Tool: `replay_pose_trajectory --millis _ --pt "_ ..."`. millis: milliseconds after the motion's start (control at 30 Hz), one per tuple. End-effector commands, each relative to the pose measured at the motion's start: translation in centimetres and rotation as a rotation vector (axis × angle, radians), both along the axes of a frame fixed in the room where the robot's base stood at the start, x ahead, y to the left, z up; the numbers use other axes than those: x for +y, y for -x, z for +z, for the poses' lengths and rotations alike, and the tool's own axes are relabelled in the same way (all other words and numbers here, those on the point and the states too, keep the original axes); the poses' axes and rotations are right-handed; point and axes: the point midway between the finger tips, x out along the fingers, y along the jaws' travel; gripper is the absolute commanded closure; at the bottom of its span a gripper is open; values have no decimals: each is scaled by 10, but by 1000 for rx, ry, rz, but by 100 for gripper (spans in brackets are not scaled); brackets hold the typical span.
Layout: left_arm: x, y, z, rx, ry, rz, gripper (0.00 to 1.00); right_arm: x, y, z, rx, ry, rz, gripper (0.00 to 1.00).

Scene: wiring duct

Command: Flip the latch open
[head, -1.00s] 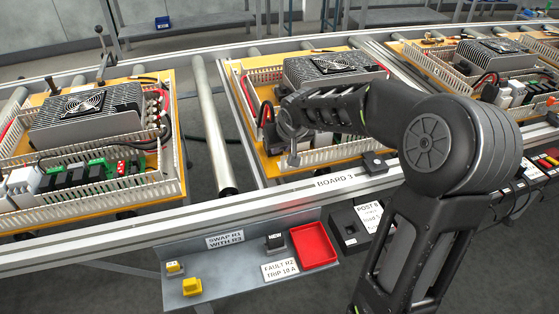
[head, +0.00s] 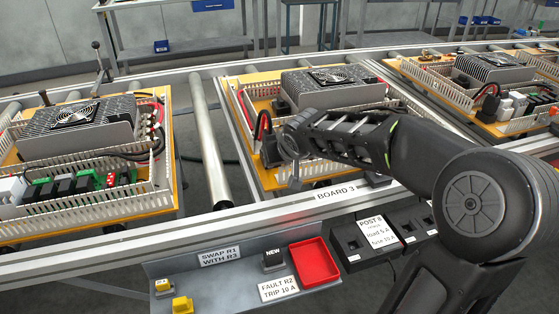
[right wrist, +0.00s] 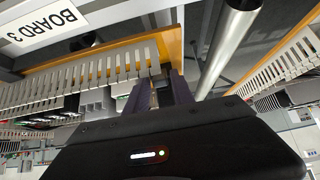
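The middle board (head: 254,178), behind the BOARD 3 label (head: 337,193), carries a grey finned unit with a fan (head: 331,76) inside slotted pale wiring duct. My right gripper (head: 293,182) hangs over the board's front left part, pointing down. In the right wrist view my right gripper's two dark fingers (right wrist: 160,90) stand apart, beside the slotted duct (right wrist: 95,72) and the orange board edge (right wrist: 105,50). I see nothing clearly held between them. I cannot make out a latch; the arm hides part of the board. My left gripper is not in view.
A steel roller (head: 212,145) lies left of the middle board, and another board (head: 150,205) stands beyond it. The front shelf holds a red tray (head: 315,262), yellow-topped parts (head: 182,306) and signs. Black sockets (head: 352,243) sit right of the tray.

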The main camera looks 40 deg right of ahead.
Motion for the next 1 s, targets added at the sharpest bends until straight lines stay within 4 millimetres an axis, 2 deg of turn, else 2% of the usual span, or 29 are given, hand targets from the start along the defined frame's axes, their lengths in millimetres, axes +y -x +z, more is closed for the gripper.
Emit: replay_pose_trajectory --millis 133,467,900,1000 --pt "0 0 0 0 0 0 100 0 0 0 0 0 0 58" --pt "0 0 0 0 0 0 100 0 2 3 -1 0 0 58" --pt "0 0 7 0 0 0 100 14 40 51 -3 0 0 58" --pt "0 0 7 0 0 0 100 16 46 57 -1 0 0 58"
